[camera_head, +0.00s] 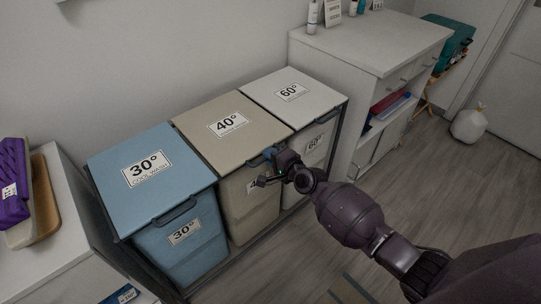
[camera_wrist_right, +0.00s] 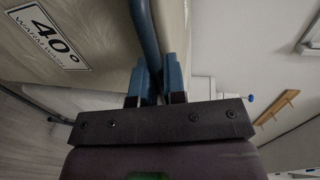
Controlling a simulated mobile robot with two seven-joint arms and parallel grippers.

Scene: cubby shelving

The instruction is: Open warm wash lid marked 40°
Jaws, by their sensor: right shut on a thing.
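The beige 40° lid (camera_head: 215,118) lies flat on the middle bin (camera_head: 260,205), between the blue and white lids, and looks closed. Its label also shows in the right wrist view (camera_wrist_right: 48,38). My right gripper (camera_head: 271,154) is at the lid's front edge, and its blue fingers (camera_wrist_right: 155,76) are shut on the dark handle bar (camera_wrist_right: 144,32). The gripper hides most of the handle in the head view and part of the bin's front label. My left gripper is not in view.
The blue 30° bin (camera_head: 180,240) stands to the left, and the white 60° bin (camera_head: 318,145) to the right. A white cabinet (camera_head: 375,45) stands at the right, with bottles on top. A counter with a purple item (camera_head: 14,185) is at the left. Floor in front is mostly clear.

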